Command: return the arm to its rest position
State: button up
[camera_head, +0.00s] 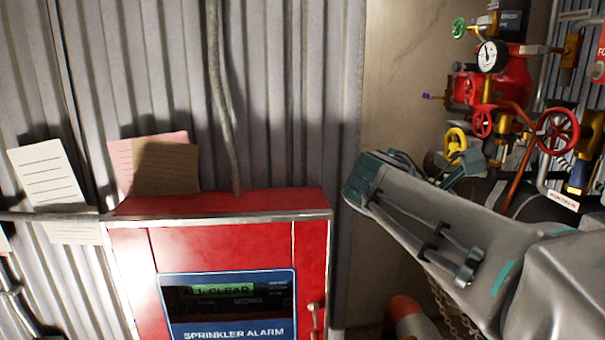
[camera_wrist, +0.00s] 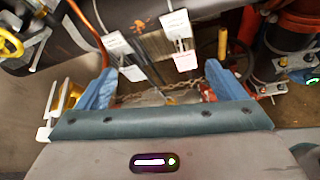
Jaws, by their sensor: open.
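My gripper (camera_wrist: 162,82) shows in the wrist view as two blue fingers set wide apart on a teal bar. It is open, with nothing held between the fingers. Beyond the gap are hanging white tags (camera_wrist: 176,24) and a chain (camera_wrist: 190,84), apart from the fingers as far as I can tell. In the head view my grey and teal arm reaches in from the lower right, in front of the pipework. Its fingers are hard to make out there.
A red sprinkler alarm cabinet (camera_head: 224,248) reading "ALL CLEAR" stands left of my arm. Red valve wheels (camera_head: 557,131), a yellow wheel (camera_head: 455,142) and a pressure gauge (camera_head: 490,56) crowd the right. An orange and white post (camera_head: 409,318) stands below my arm. Corrugated wall (camera_head: 290,90) lies behind.

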jog(key=s+a+f+m+y, duration=0.3)
jog(key=a+f+m+y, duration=0.1)
jog(key=f, duration=0.3)
jog(key=s+a+f+m+t+y+b, duration=0.1)
jog(key=s+a+f+m+y, duration=0.2)
jog(key=f+m, duration=0.4)
jog(key=s+a+f+m+y, duration=0.3)
jog(key=a+f+m+y, duration=0.2)
jog(key=f, duration=0.3)
jog(key=shift+s+a+f+m+b, duration=0.2)
jog(key=shift+a+f+m+b, duration=0.1)
jog(key=shift+m, duration=0.2)
